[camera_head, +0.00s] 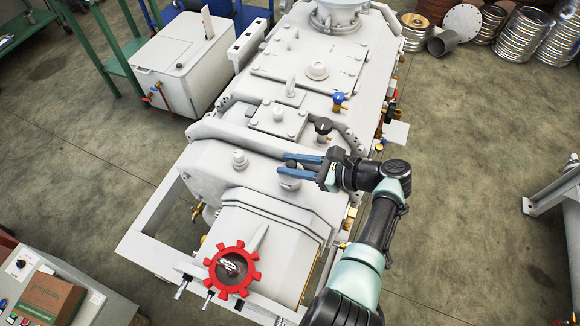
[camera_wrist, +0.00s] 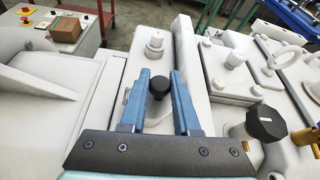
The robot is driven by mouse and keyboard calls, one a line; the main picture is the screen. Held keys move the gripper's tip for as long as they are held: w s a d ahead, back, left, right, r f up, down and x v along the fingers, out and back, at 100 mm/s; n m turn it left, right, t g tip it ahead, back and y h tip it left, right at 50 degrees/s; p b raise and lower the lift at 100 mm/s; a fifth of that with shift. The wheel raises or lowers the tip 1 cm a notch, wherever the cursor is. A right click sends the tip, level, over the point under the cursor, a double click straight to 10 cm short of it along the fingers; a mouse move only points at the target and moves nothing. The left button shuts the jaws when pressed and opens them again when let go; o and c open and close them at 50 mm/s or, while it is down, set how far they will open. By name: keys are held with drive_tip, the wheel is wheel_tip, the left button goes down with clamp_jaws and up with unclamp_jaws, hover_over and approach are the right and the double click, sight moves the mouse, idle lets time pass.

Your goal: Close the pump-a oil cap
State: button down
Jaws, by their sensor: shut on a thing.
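The pump (camera_head: 270,215) is a large pale grey body on a frame, running up the middle of the head view. The oil cap (camera_wrist: 160,88) shows in the wrist view as a small black round knob between my blue fingers, above a pale round base. In the head view the pale base (camera_head: 290,183) stands just below the fingers, and the fingers partly hide the knob. My gripper (camera_head: 284,163) reaches in from the right, its fingers on either side of the knob. It is shut on the cap. Whether the cap is fully seated is hidden.
A black-topped valve knob (camera_head: 323,126) stands close behind my gripper; it also shows in the wrist view (camera_wrist: 266,122). A pale fitting (camera_head: 240,158) stands to the left. A red toothed handwheel (camera_head: 232,268) is at the front. A white box (camera_head: 180,60) stands back left.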

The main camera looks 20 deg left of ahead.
drive_tip(key=shift+w+f+m+g+b, duration=0.2)
drive_tip(key=shift+f+m+g+b, duration=0.1)
drive_tip(key=shift+m+g+b, duration=0.15)
idle(0.4)
drive_tip(key=c, duration=0.7)
unclamp_jaws()
drive_tip(key=shift+o, duration=0.2)
drive_tip(key=shift+d, duration=0.1)
drive_tip(key=b+v, duration=0.1)
drive_tip(key=v, duration=1.2)
